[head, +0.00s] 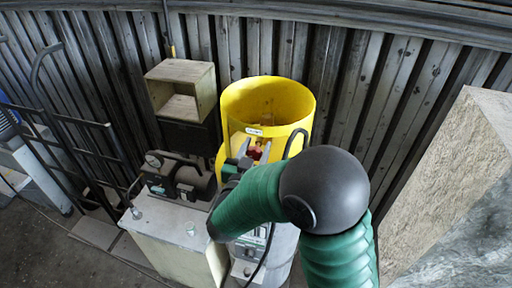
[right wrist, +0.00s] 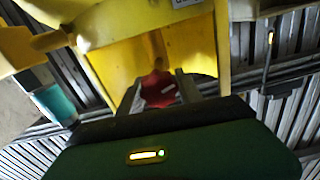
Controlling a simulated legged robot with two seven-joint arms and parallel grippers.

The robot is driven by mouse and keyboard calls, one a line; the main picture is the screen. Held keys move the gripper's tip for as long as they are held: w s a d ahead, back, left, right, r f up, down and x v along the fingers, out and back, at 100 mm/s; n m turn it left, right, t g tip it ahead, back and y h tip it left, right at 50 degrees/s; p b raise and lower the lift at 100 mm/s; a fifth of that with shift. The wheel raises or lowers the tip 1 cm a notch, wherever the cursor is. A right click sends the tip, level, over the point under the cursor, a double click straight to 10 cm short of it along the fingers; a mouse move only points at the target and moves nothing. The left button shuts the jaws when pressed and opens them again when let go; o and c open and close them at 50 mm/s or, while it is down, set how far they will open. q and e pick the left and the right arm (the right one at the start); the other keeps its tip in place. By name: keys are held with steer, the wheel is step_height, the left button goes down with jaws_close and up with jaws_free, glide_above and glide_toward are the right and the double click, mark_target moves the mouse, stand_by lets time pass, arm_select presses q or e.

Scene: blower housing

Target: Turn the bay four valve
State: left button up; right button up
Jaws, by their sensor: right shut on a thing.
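The valve is a small red knob (head: 257,152) in the opening at the front of a yellow cylindrical housing (head: 268,98). In the right wrist view the red knob (right wrist: 158,90) sits on a short stem between the fingers of my right gripper (right wrist: 160,92). The right gripper (head: 254,156) also shows in the head view, at the end of my green arm, with its fingers shut on the knob. The arm hides the lower part of the housing. No bay number is readable. My left gripper is in neither view.
A bench (head: 165,232) with a dark machine (head: 177,178) stands left of the housing. An open wooden box (head: 180,90) is behind it. A large pale block (head: 445,180) fills the right side. A corrugated wall (head: 365,90) closes the back, and a dark cable hangs by the housing.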

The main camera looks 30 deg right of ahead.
steer(key=m+b, duration=0.2)
steer(key=b, duration=0.1)
steer(key=shift+d+f, duration=0.1)
steer(key=shift+f, duration=0.1)
steer(key=shift+r, duration=0.25)
